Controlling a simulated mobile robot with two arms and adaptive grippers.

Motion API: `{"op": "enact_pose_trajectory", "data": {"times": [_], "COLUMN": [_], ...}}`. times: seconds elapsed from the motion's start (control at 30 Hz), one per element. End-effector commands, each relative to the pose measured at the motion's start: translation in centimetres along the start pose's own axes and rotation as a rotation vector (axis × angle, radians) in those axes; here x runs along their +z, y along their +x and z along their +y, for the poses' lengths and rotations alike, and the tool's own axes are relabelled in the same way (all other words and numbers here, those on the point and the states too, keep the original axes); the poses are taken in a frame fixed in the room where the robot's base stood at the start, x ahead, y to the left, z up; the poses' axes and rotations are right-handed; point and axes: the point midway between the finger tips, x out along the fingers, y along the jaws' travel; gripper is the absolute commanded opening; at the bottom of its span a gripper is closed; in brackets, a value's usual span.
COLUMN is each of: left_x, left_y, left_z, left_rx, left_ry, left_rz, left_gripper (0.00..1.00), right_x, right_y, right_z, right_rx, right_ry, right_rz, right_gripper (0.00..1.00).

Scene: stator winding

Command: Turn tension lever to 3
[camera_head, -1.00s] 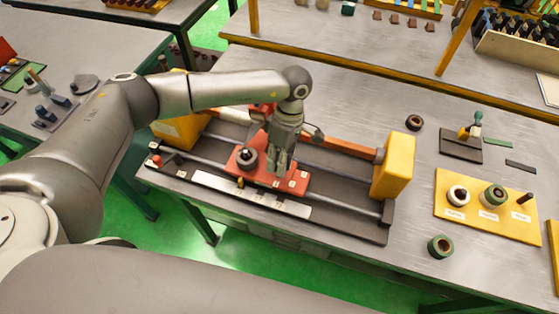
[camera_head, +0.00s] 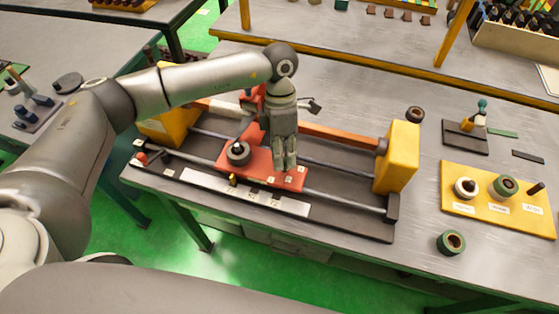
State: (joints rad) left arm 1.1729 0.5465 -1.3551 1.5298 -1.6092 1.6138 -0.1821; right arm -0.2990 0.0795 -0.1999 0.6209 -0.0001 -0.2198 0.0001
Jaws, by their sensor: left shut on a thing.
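The red carriage plate (camera_head: 248,170) sits on the rails of the winding machine, with a dark round spool-like part (camera_head: 238,153) on its left. Several small white labels (camera_head: 288,180) lie along its front right edge; their numbers are too small to read. My left gripper (camera_head: 285,162) points down over the right part of the plate. It is shut on the tension lever, which its fingers and wrist hide almost fully. I cannot read which mark the lever points to. My right gripper is not in view.
Yellow end blocks (camera_head: 398,157) bound the machine, with a white scale strip (camera_head: 245,193) along its front. To the right are a yellow board (camera_head: 490,213) with rings, a loose green ring (camera_head: 451,242) and a dark stand (camera_head: 465,137).

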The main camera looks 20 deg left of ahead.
Motion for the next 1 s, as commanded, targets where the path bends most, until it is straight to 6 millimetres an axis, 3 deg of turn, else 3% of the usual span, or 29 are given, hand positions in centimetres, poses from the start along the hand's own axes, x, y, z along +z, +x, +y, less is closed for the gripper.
{"op": "enact_pose_trajectory", "data": {"times": [0.03,0.5,1.0], "left_x": [0.2,1.6,2.3], "left_y": [0.3,0.0,-0.5], "left_z": [0.2,0.8,1.4], "left_rx": [0.003,0.002,0.002], "left_ry": [-0.040,-0.455,-0.716], "left_rz": [-0.017,-0.147,-0.227], "left_gripper": [0.00,0.00,0.00], "right_x": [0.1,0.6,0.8], "right_y": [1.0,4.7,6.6], "right_z": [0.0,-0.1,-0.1], "right_rx": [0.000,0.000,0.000], "right_ry": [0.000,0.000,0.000], "right_rz": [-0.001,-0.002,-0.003], "right_gripper": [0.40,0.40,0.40]}}
